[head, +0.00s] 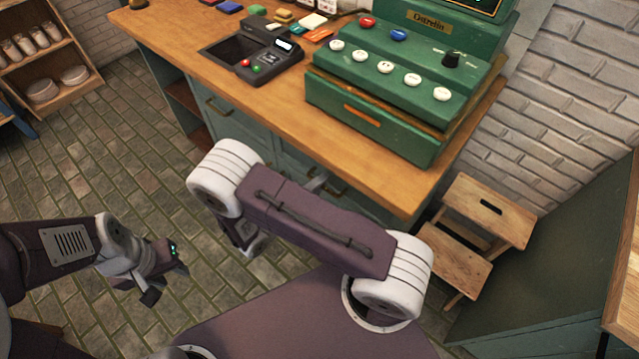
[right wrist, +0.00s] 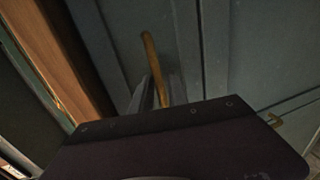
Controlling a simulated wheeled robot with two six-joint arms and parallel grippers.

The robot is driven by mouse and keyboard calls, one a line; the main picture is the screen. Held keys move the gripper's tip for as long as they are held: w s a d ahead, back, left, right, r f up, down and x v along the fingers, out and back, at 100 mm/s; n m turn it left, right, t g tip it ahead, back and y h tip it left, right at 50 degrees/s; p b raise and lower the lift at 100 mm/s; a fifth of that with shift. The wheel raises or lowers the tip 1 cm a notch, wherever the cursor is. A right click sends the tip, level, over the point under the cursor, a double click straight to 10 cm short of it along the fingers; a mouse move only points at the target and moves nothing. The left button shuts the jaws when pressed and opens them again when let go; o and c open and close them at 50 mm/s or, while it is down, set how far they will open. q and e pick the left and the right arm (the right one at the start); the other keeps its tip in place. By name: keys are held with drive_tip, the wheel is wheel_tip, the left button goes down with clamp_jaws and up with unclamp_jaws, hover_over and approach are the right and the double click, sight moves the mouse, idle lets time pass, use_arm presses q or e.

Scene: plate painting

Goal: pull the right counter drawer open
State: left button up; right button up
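The right counter drawer is in the blue-grey front (head: 290,172) below the counter top, largely hidden behind my right arm in the head view. It looks closed. Its brass handle (right wrist: 152,65) shows in the right wrist view. My right gripper (right wrist: 158,92) is at this handle, with the handle's near end between its two grey fingers. Whether the fingers press on it I cannot tell. In the head view only a bit of this gripper (head: 318,182) shows past the arm. My left gripper (head: 166,280) hangs over the floor at the left, away from the counter, with nothing seen in it.
A green cash register (head: 375,115) and a dark card terminal (head: 262,58) stand on the wooden counter top (head: 180,40). The left drawer handle (head: 216,107) is further left. A wooden step stool (head: 470,235) stands right of the counter. Tiled floor is free at the left.

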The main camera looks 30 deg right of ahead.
clamp_jaws()
idle(1.3)
